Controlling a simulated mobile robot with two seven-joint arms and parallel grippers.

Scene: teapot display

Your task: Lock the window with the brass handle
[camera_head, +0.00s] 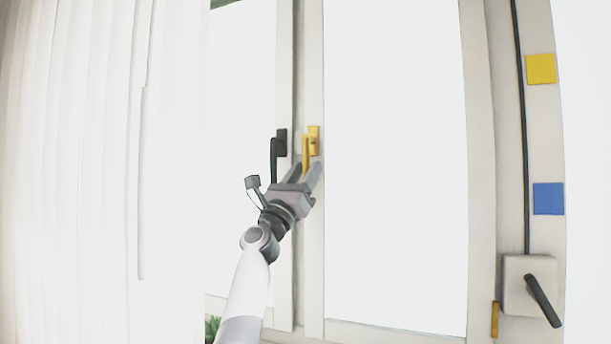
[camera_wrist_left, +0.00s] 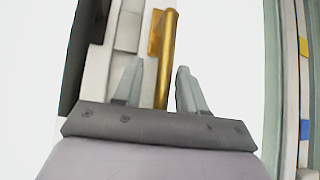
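The brass handle (camera_head: 306,152) is on the window frame (camera_head: 315,230) in the middle of the head view, and its lever hangs down from a brass plate. In the left wrist view the brass lever (camera_wrist_left: 167,60) stands between the two fingers. My left gripper (camera_head: 305,172) is open, with one finger on each side of the lever's lower part. Gaps show between the lever and both fingers in the wrist view (camera_wrist_left: 158,85). My right gripper is not in view.
A black handle (camera_head: 275,155) hangs on the neighbouring frame just left of the brass one. A white curtain (camera_head: 90,170) fills the left. At right are a yellow square (camera_head: 541,69), a blue square (camera_head: 548,198) and a crank box with a black lever (camera_head: 542,298).

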